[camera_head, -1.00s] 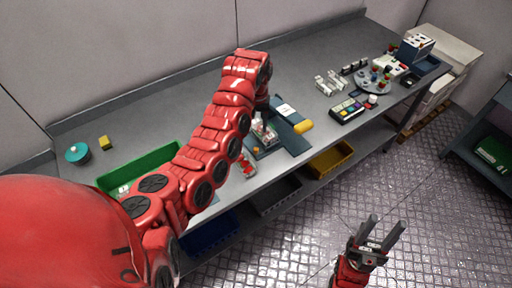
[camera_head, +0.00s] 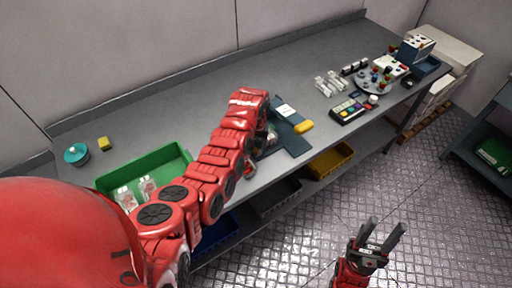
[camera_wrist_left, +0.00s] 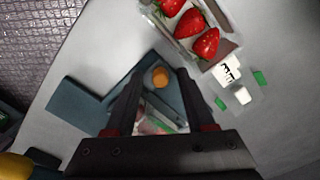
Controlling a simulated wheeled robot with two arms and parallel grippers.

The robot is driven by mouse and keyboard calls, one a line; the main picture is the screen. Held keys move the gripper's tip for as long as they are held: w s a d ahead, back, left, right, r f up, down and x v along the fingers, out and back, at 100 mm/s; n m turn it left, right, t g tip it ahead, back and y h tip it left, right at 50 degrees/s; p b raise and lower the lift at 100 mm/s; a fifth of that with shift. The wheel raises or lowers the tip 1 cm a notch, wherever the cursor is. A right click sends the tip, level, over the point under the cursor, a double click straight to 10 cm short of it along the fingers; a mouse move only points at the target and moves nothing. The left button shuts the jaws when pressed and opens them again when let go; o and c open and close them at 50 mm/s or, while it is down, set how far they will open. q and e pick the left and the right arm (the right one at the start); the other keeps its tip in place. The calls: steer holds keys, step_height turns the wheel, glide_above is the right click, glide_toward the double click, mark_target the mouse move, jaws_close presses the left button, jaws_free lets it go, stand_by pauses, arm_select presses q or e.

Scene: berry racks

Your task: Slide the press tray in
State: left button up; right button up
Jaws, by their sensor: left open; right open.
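A dark blue press base (camera_head: 292,140) lies on the bench, with a white card and a yellow piece at its right side. The red arm hides its left part, and I cannot make out the tray separately. In the left wrist view the blue plate (camera_wrist_left: 80,105) spreads beneath my left gripper (camera_wrist_left: 160,82). The fingers are open, with an orange round knob (camera_wrist_left: 160,77) showing between them and a clear, partly hidden item lower down. I cannot tell whether the fingers touch anything. My right gripper (camera_head: 380,238) is open and empty over the floor, off the bench.
A clear box of strawberries (camera_wrist_left: 190,25) lies beside the press. A green bin (camera_head: 165,160) with clear boxes stands at the left. A yellow bin (camera_head: 330,160) sits below the bench edge. Small parts and a round plate (camera_head: 375,82) stand at the right. The bench's back is clear.

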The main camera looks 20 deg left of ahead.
arm_select(q)
jaws_close()
stand_by(1.4)
